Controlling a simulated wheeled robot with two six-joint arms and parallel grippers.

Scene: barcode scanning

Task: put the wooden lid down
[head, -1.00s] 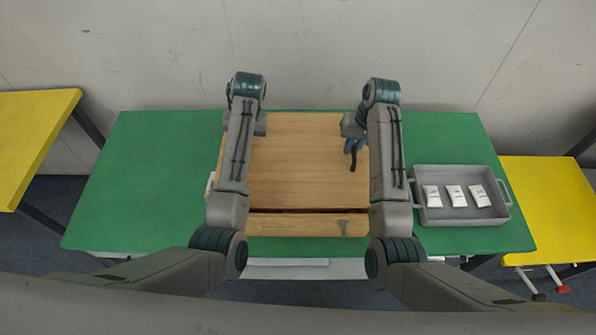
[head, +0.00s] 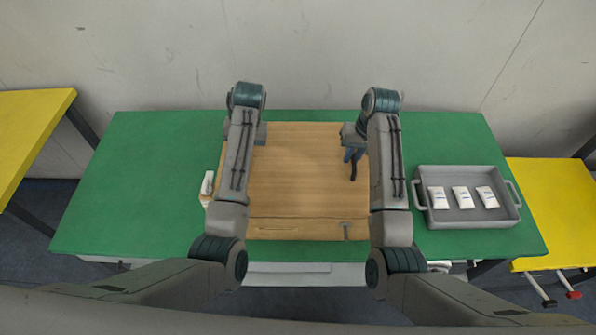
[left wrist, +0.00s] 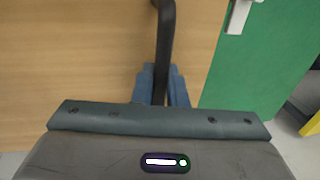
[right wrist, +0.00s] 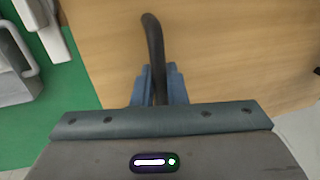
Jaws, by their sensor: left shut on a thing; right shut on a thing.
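The wooden lid (head: 305,175) is a broad, flat light-brown board in the middle of the green table, between my two arms. A wooden front strip (head: 300,229) runs along its near side with no dark gap showing. My right gripper (head: 353,153) is shut on a dark curved handle (right wrist: 153,40) at the lid's right side. My left gripper (left wrist: 161,86) is shut on the matching dark handle (left wrist: 166,35) at the left; my arm hides that handle in the head view. Whether the lid's underside touches anything is hidden.
A grey tray (head: 428,212) with three white packets (head: 461,197) stands on the green table (head: 135,185) at the right. A white object (head: 207,184) lies just left of the lid. The table's far left is clear. Yellow tables stand at both sides.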

